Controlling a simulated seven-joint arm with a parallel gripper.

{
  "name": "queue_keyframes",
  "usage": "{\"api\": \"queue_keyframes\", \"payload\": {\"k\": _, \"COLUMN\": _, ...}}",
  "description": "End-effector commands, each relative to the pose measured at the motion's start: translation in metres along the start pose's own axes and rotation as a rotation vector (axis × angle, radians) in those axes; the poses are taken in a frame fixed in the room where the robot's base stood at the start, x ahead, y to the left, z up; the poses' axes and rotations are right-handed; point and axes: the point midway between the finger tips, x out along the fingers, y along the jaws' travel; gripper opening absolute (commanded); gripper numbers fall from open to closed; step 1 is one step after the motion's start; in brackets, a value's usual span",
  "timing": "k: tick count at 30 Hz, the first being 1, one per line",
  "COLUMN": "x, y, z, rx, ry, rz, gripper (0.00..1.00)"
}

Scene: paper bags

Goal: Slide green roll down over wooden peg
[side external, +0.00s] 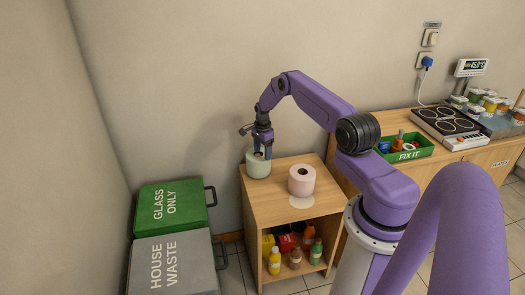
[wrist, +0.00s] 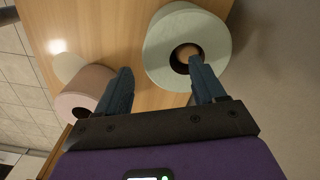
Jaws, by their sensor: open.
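The pale green roll (side external: 258,168) stands upright at the back left corner of the small wooden cabinet's top. My gripper (side external: 262,153) is right above it, fingers pointing down. In the wrist view the green roll (wrist: 158,50) shows its hole end-on. One finger of my open gripper (wrist: 160,75) has its tip at the hole, and the other is outside the roll, to its left. A tan round surface shows inside the hole; I cannot tell whether it is the wooden peg's top or the cabinet top. No other part of a peg is visible.
A pink roll (side external: 301,184) stands right of the green one, with a pale round patch (side external: 301,202) before it. Bottles (side external: 275,262) fill the shelf below. Green (side external: 172,203) and grey bins stand left. A wall is close behind. A counter with a green FIX IT tray (side external: 407,152) is right.

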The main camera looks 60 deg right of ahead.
Motion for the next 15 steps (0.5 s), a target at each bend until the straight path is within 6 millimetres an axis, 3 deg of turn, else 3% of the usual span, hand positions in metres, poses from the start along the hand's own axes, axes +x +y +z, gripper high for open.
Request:
{"api": "queue_keyframes", "payload": {"k": 7, "x": -0.012, "y": -0.001, "z": 0.000, "rx": 0.000, "ry": 0.000, "rz": -0.001, "gripper": 0.69}}
{"api": "queue_keyframes", "payload": {"k": 15, "x": -0.059, "y": -0.001, "z": 0.000, "rx": 0.000, "ry": 0.001, "rz": -0.004, "gripper": 0.69}}
